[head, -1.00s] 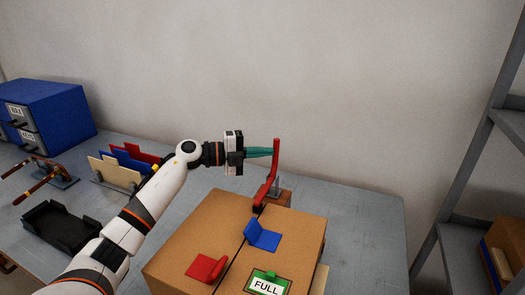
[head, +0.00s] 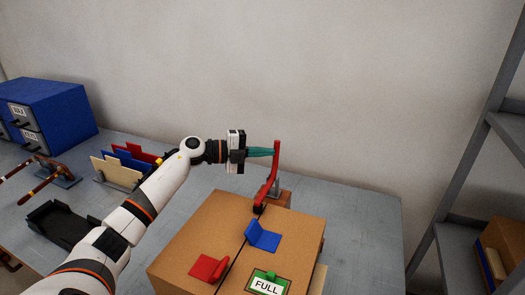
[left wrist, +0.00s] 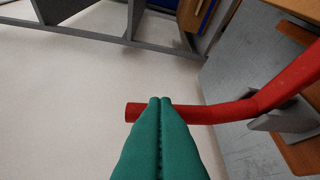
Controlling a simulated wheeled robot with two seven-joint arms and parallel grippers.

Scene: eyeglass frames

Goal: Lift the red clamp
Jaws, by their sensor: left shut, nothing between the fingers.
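The red clamp (head: 275,172) stands raised at the back of the cardboard box, its upper arm upright and its lower part bent toward the box top. My left gripper (head: 271,152) is shut and empty, with its teal fingertips at the left side of the clamp's upper arm. In the left wrist view the closed fingertips (left wrist: 160,101) overlap the red clamp (left wrist: 205,113) near its free end; whether they touch it I cannot tell. My right gripper is not in view.
The brown box (head: 190,235) carries a red bracket (head: 208,268), a blue bracket (head: 262,236) and a green-framed FULL sign (head: 267,284). Left on the table are a black tray (head: 60,225), upright coloured panels (head: 125,165) and a blue drawer cabinet (head: 55,112). A grey shelf (head: 465,245) stands right.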

